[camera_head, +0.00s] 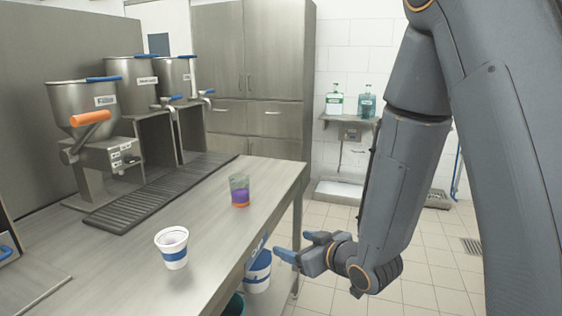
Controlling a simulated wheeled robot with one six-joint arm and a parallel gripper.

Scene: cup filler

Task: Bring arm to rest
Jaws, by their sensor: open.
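My gripper (291,247) hangs at the lower end of my arm (400,185) on the right, beside the front edge of the steel counter (120,268). Its blue-tipped fingers point left and are open, with nothing seen between them. A white cup with a blue band (173,250) stands upright on the counter to the left of my gripper. A clear cup with purple and orange contents (240,192) stands upright further back, near the counter's edge. My gripper is apart from both cups.
Several steel dispensers (137,85) stand at the back left behind a dark drip grate (160,193). A white and blue bucket (258,274) is below the counter edge, near my gripper. A wall shelf (349,121) holds two bottles. Tiled floor (430,250) is open on the right.

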